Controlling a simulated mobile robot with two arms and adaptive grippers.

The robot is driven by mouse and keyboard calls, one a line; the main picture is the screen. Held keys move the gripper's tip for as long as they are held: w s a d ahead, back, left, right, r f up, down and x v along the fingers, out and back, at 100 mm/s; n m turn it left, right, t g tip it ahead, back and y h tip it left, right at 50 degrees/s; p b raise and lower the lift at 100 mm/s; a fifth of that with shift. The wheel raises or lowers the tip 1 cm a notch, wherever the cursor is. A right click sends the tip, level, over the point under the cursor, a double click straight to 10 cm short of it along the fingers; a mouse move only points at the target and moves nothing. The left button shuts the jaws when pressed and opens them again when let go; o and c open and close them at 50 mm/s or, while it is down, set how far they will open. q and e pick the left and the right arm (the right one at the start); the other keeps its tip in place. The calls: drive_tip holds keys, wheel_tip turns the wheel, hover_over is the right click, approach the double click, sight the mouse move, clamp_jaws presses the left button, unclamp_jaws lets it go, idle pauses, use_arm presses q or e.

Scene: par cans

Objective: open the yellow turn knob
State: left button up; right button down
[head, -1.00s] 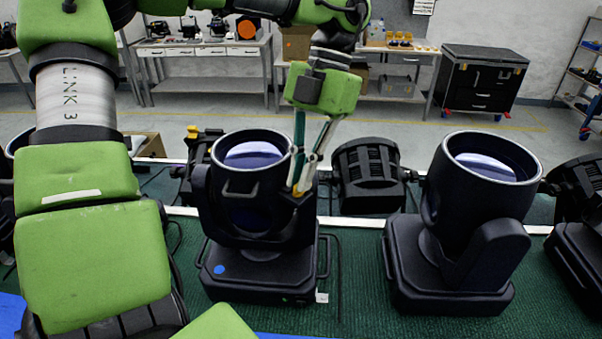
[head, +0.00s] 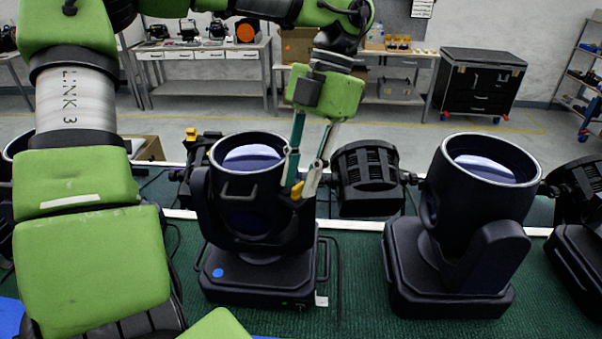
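The yellow turn knob (head: 297,190) is a small yellow piece on the right side of a black stage light (head: 255,225) with a round lens, standing on the green table. My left gripper (head: 299,188) reaches down from above to the knob. Its two fingers are spread apart, one tip left of the knob and the other to its right. The knob shows between them, and I cannot tell whether either finger touches it. The side of the light behind the fingers is partly hidden. My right gripper is not in view.
A second large stage light (head: 470,220) stands to the right, and a smaller black lamp (head: 367,180) is behind. Another yellow knob (head: 191,133) shows at back left. My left arm covers the left side. Green table surface (head: 355,290) is bare between the two lights.

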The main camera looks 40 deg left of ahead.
use_arm(q)
drive_tip(key=v, duration=0.7)
drive_tip(key=shift+r, duration=0.2)
drive_tip(key=shift+w, duration=0.1)
drive_tip(key=shift+w, duration=0.1)
idle(0.3)
